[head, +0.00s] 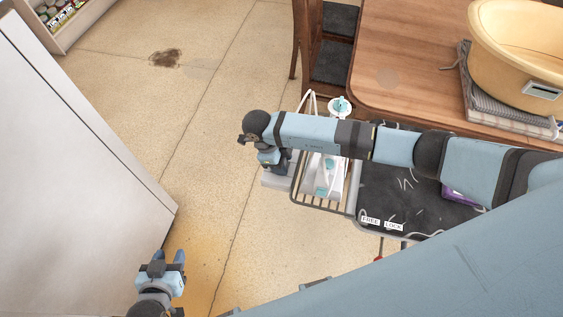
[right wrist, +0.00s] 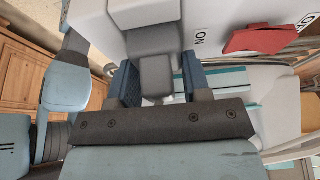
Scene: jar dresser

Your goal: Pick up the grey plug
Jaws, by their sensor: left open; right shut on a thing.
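In the right wrist view the grey plug (right wrist: 156,76) sits between the two blue-padded fingers of my right gripper (right wrist: 160,88), which is shut on it. The plug's far side lies close against a light grey body (right wrist: 145,12); I cannot tell whether it is joined to it. In the head view my right gripper (head: 270,159) points down at the left end of a cart, and the plug is hidden there. My left gripper (head: 172,262) is open and empty at the lower left, over bare floor.
A red switch (right wrist: 250,38) with ON and OFF labels is beside the plug. The cart has a dark top (head: 390,190) and a white-and-teal device (head: 328,172). A wooden table (head: 400,60) holds a yellow tub (head: 515,50). A white cabinet (head: 70,180) stands left; floor between is free.

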